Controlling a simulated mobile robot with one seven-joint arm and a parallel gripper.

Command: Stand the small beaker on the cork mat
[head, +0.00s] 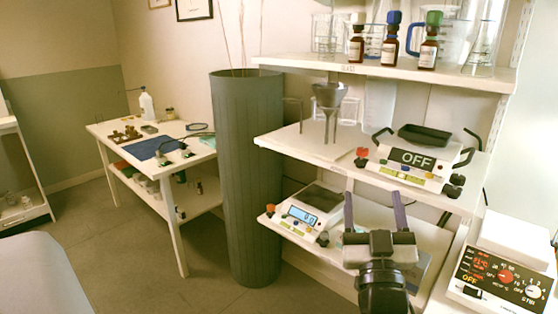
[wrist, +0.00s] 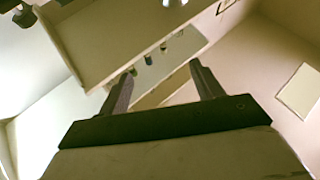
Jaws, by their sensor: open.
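Clear glassware stands on the top shelf (head: 445,78), including a beaker-like glass (head: 324,35) at its left end and a smaller clear glass (head: 374,42) partly behind the brown bottles. I cannot tell which piece is the small beaker. I cannot make out a cork mat in either view. My gripper (head: 373,205) is open and empty, with fingers pointing up, in front of the lower shelf and below the glassware. In the wrist view, its two fingers (wrist: 162,75) are spread with nothing between them.
A device reading OFF (head: 408,160) and a funnel stand (head: 330,105) occupy the middle shelf. A scale (head: 303,212) sits lower left. A tall grey bin (head: 246,180) stands left, beside a white table (head: 178,235).

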